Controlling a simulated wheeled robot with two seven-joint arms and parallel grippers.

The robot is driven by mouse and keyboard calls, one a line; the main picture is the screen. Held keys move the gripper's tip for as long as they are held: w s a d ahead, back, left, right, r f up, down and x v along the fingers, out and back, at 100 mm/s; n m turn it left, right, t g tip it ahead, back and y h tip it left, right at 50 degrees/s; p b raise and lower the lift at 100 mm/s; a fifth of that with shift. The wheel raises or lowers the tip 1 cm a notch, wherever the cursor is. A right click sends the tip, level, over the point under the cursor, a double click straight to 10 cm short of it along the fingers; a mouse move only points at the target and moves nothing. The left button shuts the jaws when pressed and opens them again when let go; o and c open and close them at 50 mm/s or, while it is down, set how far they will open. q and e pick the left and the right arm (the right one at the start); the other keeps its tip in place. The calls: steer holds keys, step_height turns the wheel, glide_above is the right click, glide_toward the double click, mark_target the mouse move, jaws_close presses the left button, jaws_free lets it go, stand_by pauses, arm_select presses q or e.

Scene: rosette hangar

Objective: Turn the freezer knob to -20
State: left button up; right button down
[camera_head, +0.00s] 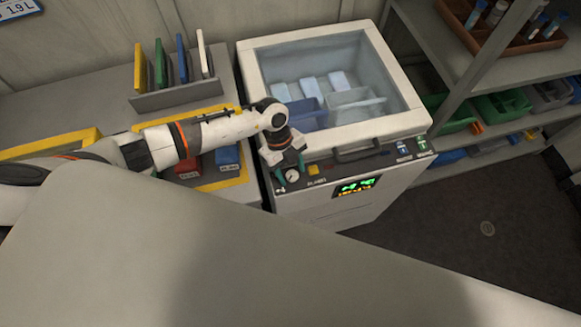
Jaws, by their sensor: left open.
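The white chest freezer (415,118) stands in the upper middle, with a clear top over bins and pale blue packs. Its front panel carries a small round white dial or knob (292,176) near the left end, and a lit green and yellow display (355,187). My left gripper (290,171) points down at this end of the panel, open, its dark green fingers at or just above the round dial. I cannot tell whether they touch it. The gripper partly hides that area, and the dial's setting is too small to read. My right gripper is out of view.
A yellow button (313,169) sits close to the gripper on the panel, and a dark handle (358,151) is further right. Left of the freezer is a counter with a rack of coloured plates (178,94). Shelves with bins (502,106) stand at right.

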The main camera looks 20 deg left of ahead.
arm_select(q)
steer(key=c, duration=0.9)
steer(key=shift+c, duration=0.2)
